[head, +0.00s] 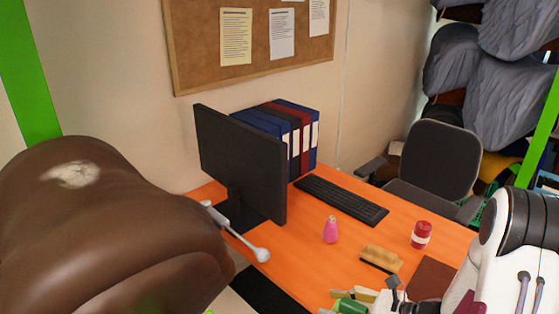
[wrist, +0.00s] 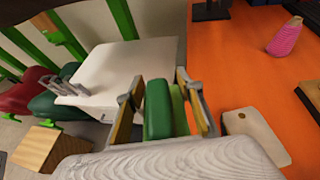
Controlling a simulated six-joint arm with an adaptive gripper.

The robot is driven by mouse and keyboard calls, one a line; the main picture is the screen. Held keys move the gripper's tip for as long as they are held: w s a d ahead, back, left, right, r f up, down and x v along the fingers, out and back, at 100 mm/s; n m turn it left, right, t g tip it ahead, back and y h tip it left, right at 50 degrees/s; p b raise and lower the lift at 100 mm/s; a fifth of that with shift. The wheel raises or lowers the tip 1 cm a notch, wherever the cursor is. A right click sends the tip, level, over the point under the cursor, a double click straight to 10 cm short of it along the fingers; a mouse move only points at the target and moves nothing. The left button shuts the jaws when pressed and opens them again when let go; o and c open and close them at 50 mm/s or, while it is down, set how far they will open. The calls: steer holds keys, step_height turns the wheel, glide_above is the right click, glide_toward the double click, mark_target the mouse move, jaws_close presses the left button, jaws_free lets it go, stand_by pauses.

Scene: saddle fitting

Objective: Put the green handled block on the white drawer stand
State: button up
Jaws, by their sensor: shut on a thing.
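My gripper (wrist: 160,92) is shut on the green handled block (wrist: 158,112). A finger lies along each side of the block in the wrist view. In the head view my gripper (head: 374,298) and part of the green block (head: 349,305) show at the bottom edge, cut off by the frame. A white stand top (wrist: 130,68), which looks like the drawer stand, lies beyond and to the left of the block in the wrist view. No drawers can be made out. I cannot tell the height gap between block and stand.
A grey metal piece (wrist: 70,90) is at the stand's left part. A brown saddle (head: 110,230) fills the left. A wooden block (wrist: 45,148) stands lower left.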

mark_target(348, 302)
steer(key=shift+d+r+m+t+h, duration=0.15)
steer(key=shift+d+r+m+t, duration=0.1)
steer(key=shift+d, duration=0.6)
steer(key=shift+d+r+m+t+h, duration=0.15)
steer(key=shift+d+r, duration=0.1)
steer(key=shift+d, duration=0.55)
steer(key=shift+a, duration=0.15)
steer(key=shift+a+f, duration=0.1)
steer(key=shift+a, duration=0.15)
steer(key=w+a+f, duration=0.2)
steer(key=w+a, duration=0.3)
steer(key=w, duration=0.4)
steer(key=w+a+f, duration=0.2)
steer(key=w+a, duration=0.3)
steer(key=w, duration=0.4)
steer(key=w+d+r+m+t+h, duration=0.1)
steer(key=w+d+r+m, duration=0.1)
steer(key=w, duration=0.5)
steer(key=shift+w+t+h, duration=0.25)
steer(key=shift+t+h, duration=0.05)
